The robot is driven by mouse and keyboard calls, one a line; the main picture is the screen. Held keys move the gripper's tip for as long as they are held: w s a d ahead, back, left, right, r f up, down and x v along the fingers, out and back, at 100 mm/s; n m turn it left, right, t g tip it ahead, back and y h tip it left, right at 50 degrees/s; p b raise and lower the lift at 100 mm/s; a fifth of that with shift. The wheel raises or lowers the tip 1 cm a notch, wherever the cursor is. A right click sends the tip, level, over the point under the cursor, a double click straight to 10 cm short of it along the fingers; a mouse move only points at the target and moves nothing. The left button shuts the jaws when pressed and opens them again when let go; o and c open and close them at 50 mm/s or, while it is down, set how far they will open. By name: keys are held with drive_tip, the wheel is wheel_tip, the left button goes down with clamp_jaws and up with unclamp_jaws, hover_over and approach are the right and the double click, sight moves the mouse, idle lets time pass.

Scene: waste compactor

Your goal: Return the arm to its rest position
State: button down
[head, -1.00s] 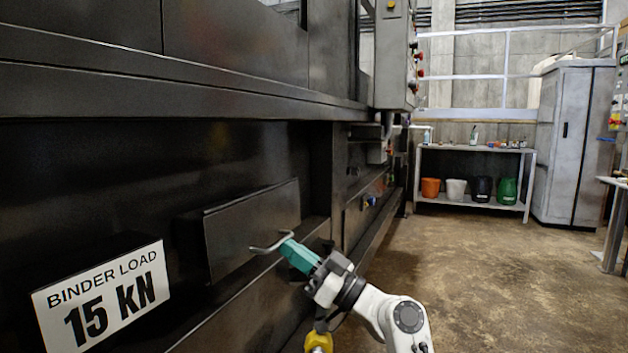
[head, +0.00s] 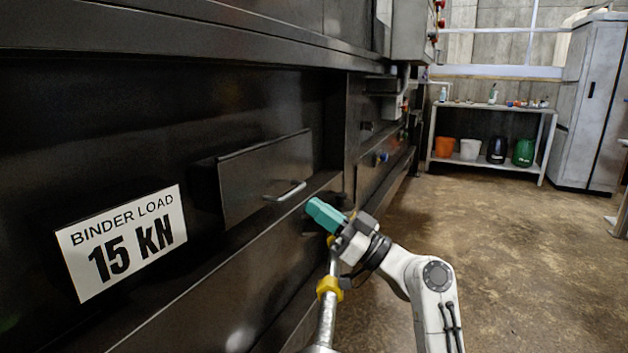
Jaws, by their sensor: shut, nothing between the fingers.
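My gripper (head: 318,211) has teal fingers and sits at the end of my white and black arm, in the lower middle of the head view. It is shut and empty. It is just right of a silver bar handle (head: 287,191) and looks apart from it. The handle is on a dark rectangular drawer front (head: 262,172), which stands out from the dark machine wall. My arm is bent, with the gripper pointing up and left toward the machine.
The compactor's dark wall (head: 100,140) fills the left, with a white "BINDER LOAD 15 KN" sign (head: 122,243). A shelf (head: 490,107) with several buckets and a grey cabinet (head: 592,105) stand at the back right. The brown floor (head: 520,250) on the right is clear.

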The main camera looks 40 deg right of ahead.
drive_tip(key=v, duration=0.7)
drive_tip(key=shift+s+f, duration=0.25)
drive_tip(key=shift+d, duration=0.1)
